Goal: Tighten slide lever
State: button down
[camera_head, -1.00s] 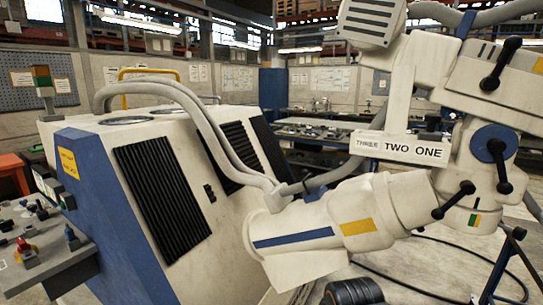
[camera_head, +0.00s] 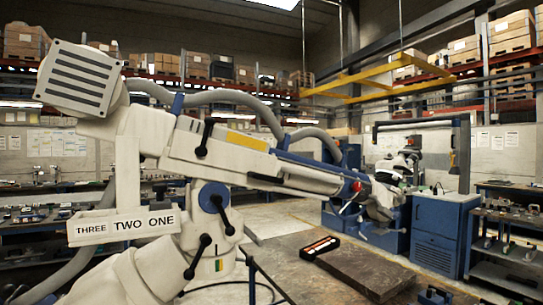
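A black lever (camera_head: 205,138) stands upright on the upper slide body. Another black lever (camera_head: 265,179) lies along the lower edge of that body. A third black lever (camera_head: 222,212) crosses a blue round hub, and a further black lever (camera_head: 198,257) sits below it. I cannot tell from the picture which is the slide lever or how tight any of them is. My gripper is not in view.
A dark bench top (camera_head: 360,268) carries a black and red item (camera_head: 320,248) at lower centre. A blue cabinet (camera_head: 440,232) and a loaded shelf stand (camera_head: 505,240) are at the right. Grey hoses run along the arm. Open floor shows between the arm and the cabinet.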

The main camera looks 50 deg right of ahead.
aim_at(201, 151)
jog(key=z, duration=1.25)
